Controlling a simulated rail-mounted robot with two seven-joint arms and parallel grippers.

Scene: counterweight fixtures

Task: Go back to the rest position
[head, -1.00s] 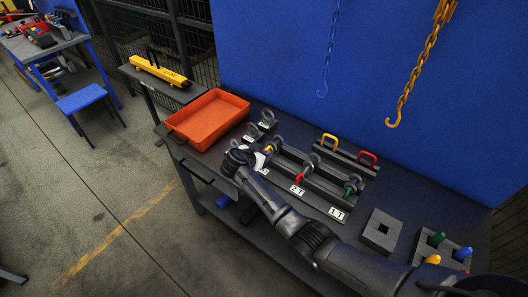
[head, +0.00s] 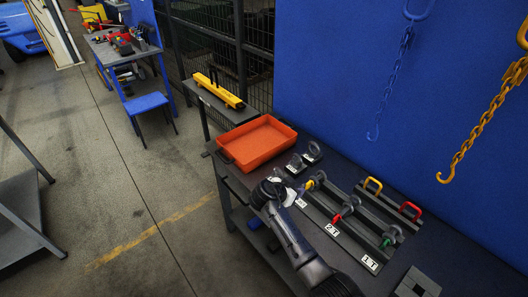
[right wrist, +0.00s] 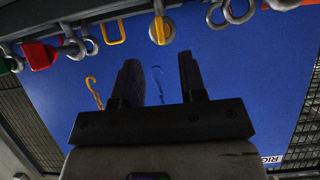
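My right arm comes in from the bottom of the head view, and its gripper (head: 276,190) is over the front edge of the dark workbench (head: 452,240). In the right wrist view the two fingers (right wrist: 160,75) stand apart with nothing between them. The rack holds a yellow-marked piece (head: 316,180), a red-marked piece (head: 345,210) and a green-marked piece (head: 389,237), each with a metal ring. The red piece (right wrist: 40,55) also shows in the right wrist view, clear of the fingers. My left gripper is in neither view.
An orange tray (head: 257,142) stands at the bench's left end, near the right gripper. Yellow and red handles (head: 372,185) are behind the rack. A blue panel (head: 330,70) with a hanging orange chain hook (head: 478,125) rises behind.

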